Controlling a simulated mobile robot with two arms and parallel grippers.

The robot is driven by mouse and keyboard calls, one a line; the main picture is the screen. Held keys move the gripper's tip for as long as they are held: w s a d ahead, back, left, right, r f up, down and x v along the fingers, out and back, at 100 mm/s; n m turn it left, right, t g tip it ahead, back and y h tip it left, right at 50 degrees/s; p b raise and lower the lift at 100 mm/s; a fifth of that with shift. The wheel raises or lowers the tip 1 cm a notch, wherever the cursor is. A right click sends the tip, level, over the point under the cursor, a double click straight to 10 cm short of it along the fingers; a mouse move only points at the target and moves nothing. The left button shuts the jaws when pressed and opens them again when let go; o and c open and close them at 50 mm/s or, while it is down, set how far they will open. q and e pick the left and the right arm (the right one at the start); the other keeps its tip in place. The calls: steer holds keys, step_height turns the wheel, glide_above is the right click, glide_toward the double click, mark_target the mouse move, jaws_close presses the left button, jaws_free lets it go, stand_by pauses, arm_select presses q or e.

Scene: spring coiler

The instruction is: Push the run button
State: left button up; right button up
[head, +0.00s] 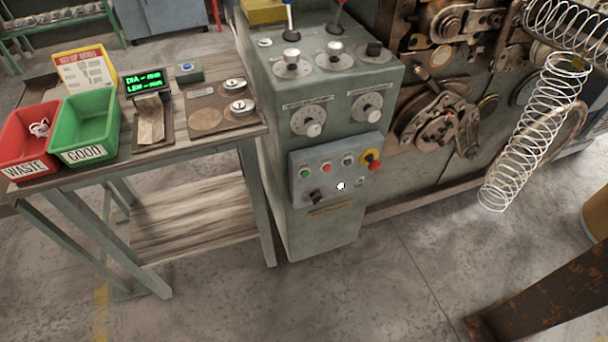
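The grey control panel (330,205) sits low on the front of the green-grey machine cabinet. It carries a green button (305,173) at its left and a red button (327,168) beside it. A black rotary switch (315,196) and a small white round part (340,186) sit below. The labels are too small to read, so I cannot tell by text which is the run button. Neither of my grippers is in view.
A workbench (190,148) stands left of the cabinet with a red waste bin (28,155), a green good bin (84,150) and a green-lit display (143,80). A large wire coil (535,125) hangs at the right. The floor before the cabinet (330,290) is clear.

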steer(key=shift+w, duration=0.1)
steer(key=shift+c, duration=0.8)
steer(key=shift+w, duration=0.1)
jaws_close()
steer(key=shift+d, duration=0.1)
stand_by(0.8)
